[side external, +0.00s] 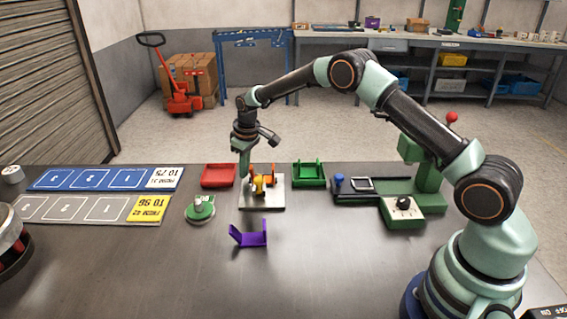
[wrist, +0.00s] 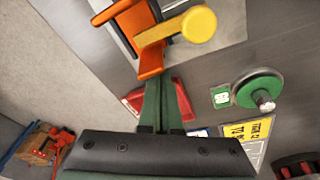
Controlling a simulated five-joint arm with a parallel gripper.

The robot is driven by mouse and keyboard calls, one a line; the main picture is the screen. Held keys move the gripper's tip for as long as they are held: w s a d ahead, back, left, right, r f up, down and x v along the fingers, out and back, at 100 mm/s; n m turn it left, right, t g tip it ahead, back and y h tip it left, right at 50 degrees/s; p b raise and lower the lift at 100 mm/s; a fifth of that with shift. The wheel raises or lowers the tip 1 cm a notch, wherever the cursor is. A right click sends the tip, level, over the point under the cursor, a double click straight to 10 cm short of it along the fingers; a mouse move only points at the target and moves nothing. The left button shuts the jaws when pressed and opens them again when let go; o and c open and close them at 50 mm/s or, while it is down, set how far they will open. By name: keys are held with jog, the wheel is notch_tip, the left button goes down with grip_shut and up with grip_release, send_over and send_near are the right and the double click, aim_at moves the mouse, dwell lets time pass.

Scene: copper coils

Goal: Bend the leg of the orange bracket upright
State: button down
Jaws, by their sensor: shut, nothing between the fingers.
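The orange bracket (side external: 272,181) is on a pale metal plate (side external: 264,204) in the middle of the bench, with a yellow clamp (side external: 259,184) over it. In the wrist view the bracket (wrist: 132,20) is at the top, beside the round yellow clamp knob (wrist: 198,23). An orange flap, which looks like its leg (wrist: 151,62), points toward my fingers. My gripper (side external: 243,176) points down at the plate's left edge, its fingers shut and empty. In the wrist view the green fingertips (wrist: 158,82) lie right by the flap; I cannot tell whether they touch it.
A red tray (side external: 219,185) stands behind left, a green tray (side external: 309,183) behind right. A purple bracket (side external: 249,239) lies in front. A round green device (side external: 200,213) is at left, a green fixture (side external: 402,208) at right. The front bench is mostly clear.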

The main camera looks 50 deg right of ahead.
notch_tip(320, 180, up, 7)
dwell(0.8)
jog(key=shift+w, duration=0.1)
jog(key=s+a+r+m+t, duration=0.1)
jog(key=s+r+m+t, duration=0.1)
jog(key=s+r, duration=1.3)
jog(key=s+m+t, duration=0.1)
jog(key=s, duration=1.4)
jog(key=shift+s+a, duration=0.25)
jog(key=shift+s, duration=0.1)
jog(key=shift+r, duration=0.1)
